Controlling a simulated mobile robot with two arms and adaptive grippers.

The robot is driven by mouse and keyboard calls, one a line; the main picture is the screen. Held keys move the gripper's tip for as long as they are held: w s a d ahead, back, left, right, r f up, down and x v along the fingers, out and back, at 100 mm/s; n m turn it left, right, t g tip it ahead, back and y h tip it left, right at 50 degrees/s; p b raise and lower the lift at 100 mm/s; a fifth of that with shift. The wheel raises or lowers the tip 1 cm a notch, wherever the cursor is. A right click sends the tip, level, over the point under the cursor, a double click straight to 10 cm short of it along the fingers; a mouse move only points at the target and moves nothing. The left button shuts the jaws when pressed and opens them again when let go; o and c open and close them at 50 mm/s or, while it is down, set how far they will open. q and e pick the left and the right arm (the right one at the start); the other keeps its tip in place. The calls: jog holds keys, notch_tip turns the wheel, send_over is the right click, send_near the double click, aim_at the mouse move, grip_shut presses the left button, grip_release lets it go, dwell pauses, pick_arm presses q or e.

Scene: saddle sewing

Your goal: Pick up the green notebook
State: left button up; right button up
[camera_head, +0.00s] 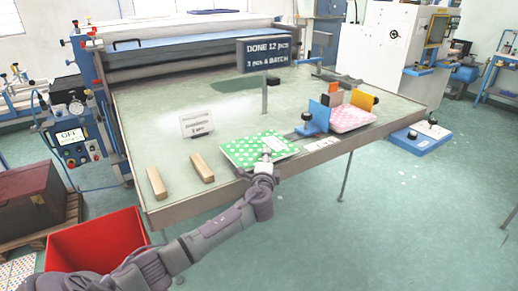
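The green notebook (238,153) with white dots lies flat near the front edge of the table in the head view. A pale label patch shows on its right part. My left gripper (268,152) is over the right part of the notebook, coming from the front edge. The fingers are small and blend with the pale label, so I cannot tell whether they are open, shut or touching the notebook. My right gripper is not in view.
The table (150,125) also holds two wooden blocks (202,167), a small white card (197,124), a dark sign (264,53), a blue bracket (318,115) and a pink notebook (352,117). A red bin (105,242) stands below left.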

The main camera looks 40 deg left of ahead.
aim_at(267, 146)
pick_arm(q)
grip_shut()
jog(key=shift+r, duration=0.1)
jog(key=shift+r, duration=0.55)
notch_tip(267, 146, up, 3)
jog(key=shift+f, duration=0.1)
jog(key=s+d+r, duration=0.5)
jog(key=d+r, duration=0.2)
jog(key=d, duration=0.3)
jog(key=shift+d+b, duration=0.2)
jog(key=shift+b, duration=0.2)
